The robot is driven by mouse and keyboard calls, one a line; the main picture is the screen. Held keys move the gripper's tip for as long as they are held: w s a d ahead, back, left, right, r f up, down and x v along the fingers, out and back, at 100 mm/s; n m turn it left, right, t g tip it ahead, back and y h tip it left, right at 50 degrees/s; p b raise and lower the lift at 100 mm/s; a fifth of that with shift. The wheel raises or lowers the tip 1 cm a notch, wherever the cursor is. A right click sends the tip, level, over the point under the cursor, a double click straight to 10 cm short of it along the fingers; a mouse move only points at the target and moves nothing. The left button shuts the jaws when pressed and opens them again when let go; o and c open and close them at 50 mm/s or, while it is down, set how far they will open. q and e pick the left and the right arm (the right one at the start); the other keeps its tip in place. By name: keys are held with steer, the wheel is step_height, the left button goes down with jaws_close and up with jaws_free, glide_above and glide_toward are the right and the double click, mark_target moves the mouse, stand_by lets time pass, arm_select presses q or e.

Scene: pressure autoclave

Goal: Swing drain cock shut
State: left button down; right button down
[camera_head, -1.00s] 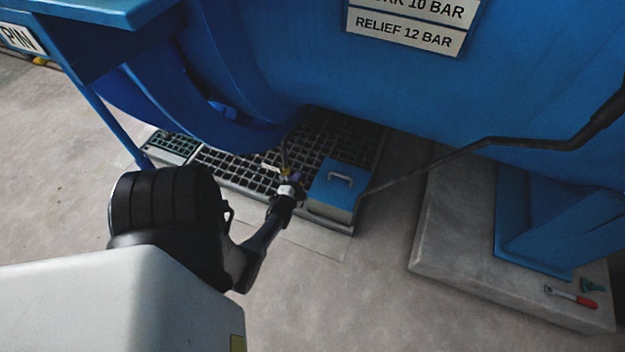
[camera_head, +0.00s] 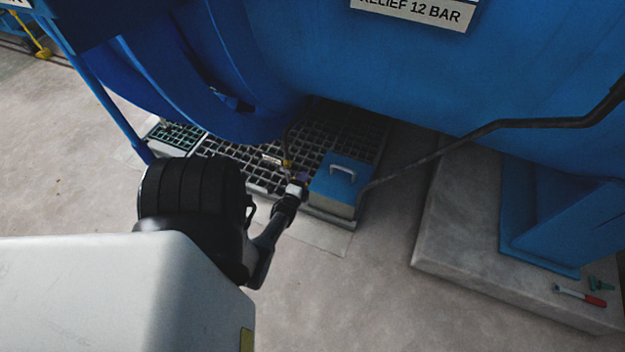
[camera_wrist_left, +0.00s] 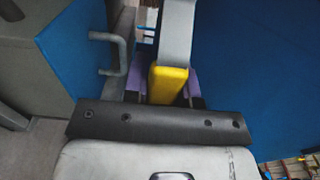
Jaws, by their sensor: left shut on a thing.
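The drain cock (camera_head: 287,163) is a small fitting with a yellow part, under the blue vessel and above the floor grating. Its grey lever with a yellow sleeve (camera_wrist_left: 168,84) shows in the left wrist view. My left gripper (camera_head: 299,179) reaches in from the left, just beside a blue-topped box. It is shut on the yellow-sleeved lever; its purple fingertips (camera_wrist_left: 166,88) lie on either side of the sleeve. The gripper hides much of the cock in the head view. My right gripper is not in view.
The blue-topped box (camera_head: 342,180) with a grey handle stands on the grating (camera_head: 235,165), close right of my gripper. The blue vessel (camera_head: 400,70) hangs above. A dark pipe (camera_head: 440,153) runs to the right. A concrete plinth (camera_head: 460,220) stands at the right. Open floor lies in front.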

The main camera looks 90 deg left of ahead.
arm_select(q)
steer(key=shift+f, duration=0.15)
steer(key=c, duration=0.9)
jaws_free()
steer(key=shift+d, duration=0.1)
steer(key=p+v, duration=0.4)
steer(key=v, duration=0.9)
steer(key=shift+s+d+p, duration=0.3)
steer(key=shift+p, duration=0.1)
